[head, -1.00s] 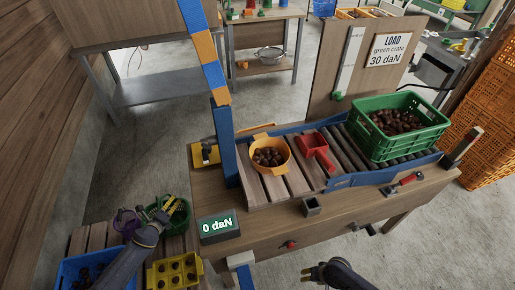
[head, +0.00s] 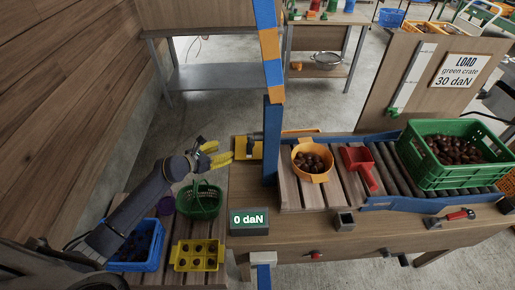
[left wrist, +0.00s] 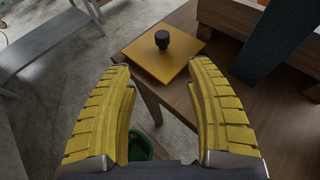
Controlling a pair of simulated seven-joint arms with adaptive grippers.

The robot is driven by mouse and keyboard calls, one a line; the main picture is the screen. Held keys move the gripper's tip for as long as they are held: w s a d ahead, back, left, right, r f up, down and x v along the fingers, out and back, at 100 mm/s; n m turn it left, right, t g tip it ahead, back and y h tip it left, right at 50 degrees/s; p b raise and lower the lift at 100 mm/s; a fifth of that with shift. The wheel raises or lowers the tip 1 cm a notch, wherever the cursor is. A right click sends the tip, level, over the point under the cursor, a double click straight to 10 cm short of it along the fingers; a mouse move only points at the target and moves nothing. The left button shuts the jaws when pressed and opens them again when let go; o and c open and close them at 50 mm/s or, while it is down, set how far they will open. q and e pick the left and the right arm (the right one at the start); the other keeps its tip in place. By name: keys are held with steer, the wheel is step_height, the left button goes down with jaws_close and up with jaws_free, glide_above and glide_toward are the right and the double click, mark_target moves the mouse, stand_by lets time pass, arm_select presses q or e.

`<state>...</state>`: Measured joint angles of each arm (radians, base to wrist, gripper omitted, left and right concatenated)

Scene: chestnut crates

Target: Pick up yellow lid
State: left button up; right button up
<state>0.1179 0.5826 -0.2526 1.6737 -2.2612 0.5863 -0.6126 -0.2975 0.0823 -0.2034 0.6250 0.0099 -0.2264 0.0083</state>
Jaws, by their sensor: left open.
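The yellow lid (head: 243,148) is a flat square plate with a black knob, lying on the left end of the wooden workbench, left of the blue post. It also shows in the left wrist view (left wrist: 158,67), with the knob (left wrist: 163,40) standing up on it. My left gripper (head: 217,152) is open and empty, just left of the lid in the head view. In the left wrist view, its yellow fingers (left wrist: 160,78) are spread, with the lid ahead between and beyond their tips. In the head view, the knob is partly hard to make out. My right gripper is not in view.
The blue post (head: 271,140) stands right beside the lid. An orange bowl of chestnuts (head: 312,174), a red scoop (head: 357,160) and a green crate (head: 430,180) are further right. A green basket (head: 199,213), blue crate (head: 153,262) and yellow tray (head: 180,265) sit below the left arm.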

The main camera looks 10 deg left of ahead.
arm_select(q)
glide_above(244, 152)
step_height(244, 152, down, 4)
steer(key=shift+f, duration=0.2)
steer(key=x, duration=0.3)
steer(key=shift+d+r, duration=0.15)
steer(key=shift+x, duration=1)
jaws_close()
